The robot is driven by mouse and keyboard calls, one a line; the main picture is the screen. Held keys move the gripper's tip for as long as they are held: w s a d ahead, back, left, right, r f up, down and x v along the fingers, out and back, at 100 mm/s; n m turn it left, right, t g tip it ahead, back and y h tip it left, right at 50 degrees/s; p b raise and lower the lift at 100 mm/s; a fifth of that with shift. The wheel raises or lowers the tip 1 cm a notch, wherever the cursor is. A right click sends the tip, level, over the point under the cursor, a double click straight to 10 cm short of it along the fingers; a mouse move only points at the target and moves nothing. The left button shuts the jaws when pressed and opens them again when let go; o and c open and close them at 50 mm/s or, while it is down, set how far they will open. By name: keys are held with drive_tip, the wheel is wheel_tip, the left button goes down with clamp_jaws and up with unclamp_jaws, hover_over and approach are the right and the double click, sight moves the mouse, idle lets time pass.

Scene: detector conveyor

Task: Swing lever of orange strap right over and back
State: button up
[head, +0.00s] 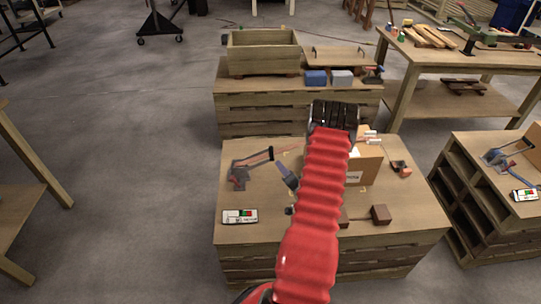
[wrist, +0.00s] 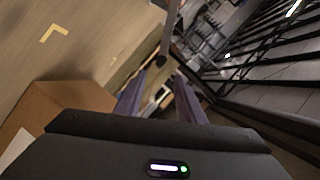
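A grey plate with a thin orange-red bar and a dark raised arm (head: 240,174) stands at the left of the middle wooden table; I take it for the strap and its lever. The strap's details are too small to make out. My gripper is mostly hidden behind my red-sleeved arm in the head view; a slate-blue piece showing left of the sleeve may be one finger. In the wrist view my gripper (wrist: 160,80) is open, its two fingers apart. A thin pale bar with a dark end (wrist: 161,60) shows beyond the fingertips; I cannot tell whether it is the lever.
A cardboard box (head: 368,165) stands right of my arm and shows close beside the gripper (wrist: 65,108). A printed card (head: 240,216) lies at the table's front left, a brown block (head: 381,214) at the right. A wooden planter box (head: 262,54) stands behind.

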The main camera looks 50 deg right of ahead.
sight(272, 154)
drive_tip(key=shift+w, duration=0.15)
drive_tip(key=x, duration=1.3)
drive_tip(key=shift+w+d+f, duration=0.15)
drive_tip(key=shift+w+d, duration=0.05)
drive_tip(key=shift+w, duration=0.05)
drive_tip(key=shift+c, duration=0.4)
clamp_jaws()
drive_tip(key=shift+a+f, duration=0.1)
drive_tip(key=shift+a, duration=0.15)
drive_tip(key=shift+s+d, duration=0.15)
drive_tip(key=shift+d, duration=0.15)
